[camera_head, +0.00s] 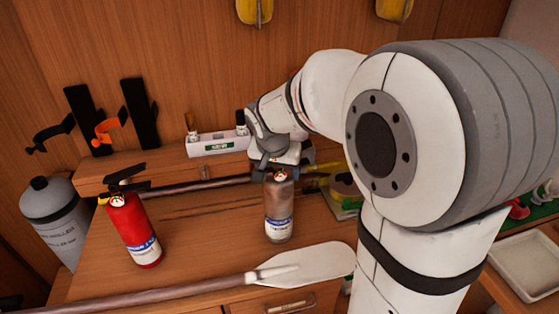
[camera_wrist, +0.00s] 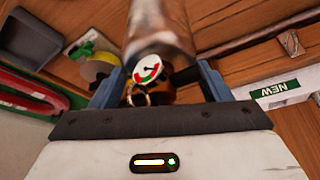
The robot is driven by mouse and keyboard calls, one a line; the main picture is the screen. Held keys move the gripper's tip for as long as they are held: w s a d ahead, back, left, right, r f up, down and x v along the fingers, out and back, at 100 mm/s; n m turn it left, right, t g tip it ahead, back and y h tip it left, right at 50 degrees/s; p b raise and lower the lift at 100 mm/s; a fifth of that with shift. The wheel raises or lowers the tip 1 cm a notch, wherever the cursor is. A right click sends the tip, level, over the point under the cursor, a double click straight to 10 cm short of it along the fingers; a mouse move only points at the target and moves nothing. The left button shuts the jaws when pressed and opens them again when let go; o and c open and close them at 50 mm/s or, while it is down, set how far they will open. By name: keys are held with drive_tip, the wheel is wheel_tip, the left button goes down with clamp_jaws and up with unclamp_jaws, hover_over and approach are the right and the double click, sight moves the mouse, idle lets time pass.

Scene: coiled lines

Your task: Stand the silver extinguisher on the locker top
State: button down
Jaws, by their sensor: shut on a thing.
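The silver extinguisher (camera_head: 279,212) is upright over the wooden locker top (camera_head: 195,240), with a blue and white label low on its body. I cannot tell whether its base touches the wood. My gripper (camera_head: 281,170) is shut on it near its head, from behind and above. In the wrist view, the silver body (camera_wrist: 160,32) extends away between the two fingers of my gripper (camera_wrist: 158,88). Its round gauge (camera_wrist: 148,68) and a ring show there; its valve is partly hidden.
A red extinguisher (camera_head: 134,228) stands to the left, beside a grey cylinder (camera_head: 55,212). A paddle (camera_head: 310,264) lies in front. A white box marked NEW (camera_head: 217,143) sits behind. Black wall brackets (camera_head: 91,120) hang at left, and a pale tray (camera_head: 528,262) lies at right.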

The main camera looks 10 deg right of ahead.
idle(0.3)
drive_tip(key=shift+c, duration=0.9)
unclamp_jaws()
drive_tip(key=shift+s, duration=0.1)
drive_tip(key=b+v, duration=0.1)
drive_tip(key=v, duration=1)
drive_tip(key=s+d+f+n+y, duration=0.1)
drive_tip(key=s+f+n, duration=0.1)
drive_tip(key=s+f, duration=0.3)
drive_tip(key=s+d+f+n+g+y, duration=0.1)
drive_tip(key=s+f+n, duration=0.2)
drive_tip(key=s, duration=0.9)
wheel_tip(320, 180, down, 2)
drive_tip(key=shift+s+d+f+n, duration=0.1)
drive_tip(key=shift+s+d+n, duration=0.1)
drive_tip(key=shift+s+n, duration=0.15)
drive_tip(key=shift+s, duration=0.1)
